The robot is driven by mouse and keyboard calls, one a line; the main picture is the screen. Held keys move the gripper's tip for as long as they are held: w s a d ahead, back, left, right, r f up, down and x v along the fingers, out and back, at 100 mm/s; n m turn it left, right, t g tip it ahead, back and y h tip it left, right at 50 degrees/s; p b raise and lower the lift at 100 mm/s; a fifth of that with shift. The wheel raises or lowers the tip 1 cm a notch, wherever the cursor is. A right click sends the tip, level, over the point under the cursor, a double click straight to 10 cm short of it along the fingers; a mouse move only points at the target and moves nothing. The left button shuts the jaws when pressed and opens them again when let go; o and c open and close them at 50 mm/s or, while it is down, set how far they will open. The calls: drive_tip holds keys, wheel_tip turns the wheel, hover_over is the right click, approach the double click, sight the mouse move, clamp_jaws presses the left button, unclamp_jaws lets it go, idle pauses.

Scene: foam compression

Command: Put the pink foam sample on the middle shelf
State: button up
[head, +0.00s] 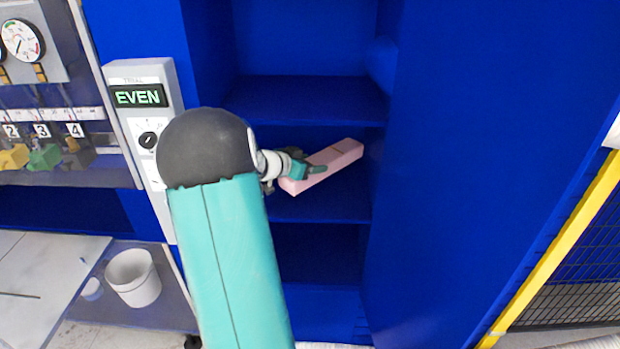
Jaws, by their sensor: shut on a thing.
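The pink foam sample (343,155) is a long pale-pink block, tilted in the picture with its right end higher. My gripper (316,168) is shut on it near its middle. The block is at the opening of the blue shelf unit, in front of or over the middle shelf (335,205). I cannot tell whether the block touches that shelf. My arm comes up from the bottom and hides the left part of the shelves.
An upper shelf (305,95) lies above the block and a lower compartment (315,255) below. A blue side panel (460,150) stands at the right. A control box (140,97) reading EVEN is at the left. A white bucket (133,280) is lower left.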

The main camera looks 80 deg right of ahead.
sight(285, 180)
wheel_tip(285, 180, down, 5)
drive_tip(key=shift+f, duration=0.1)
drive_tip(key=shift+d+f, duration=0.1)
idle(0.3)
drive_tip(key=o, duration=1)
drive_tip(key=shift+f, duration=0.1)
drive_tip(key=shift+o, duration=0.2)
drive_tip(key=shift+w+r, duration=0.2)
drive_tip(key=v, duration=1.1)
drive_tip(key=shift+w+a+r, duration=0.1)
drive_tip(key=shift+a+r, duration=0.05)
drive_tip(key=shift+a, duration=0.25)
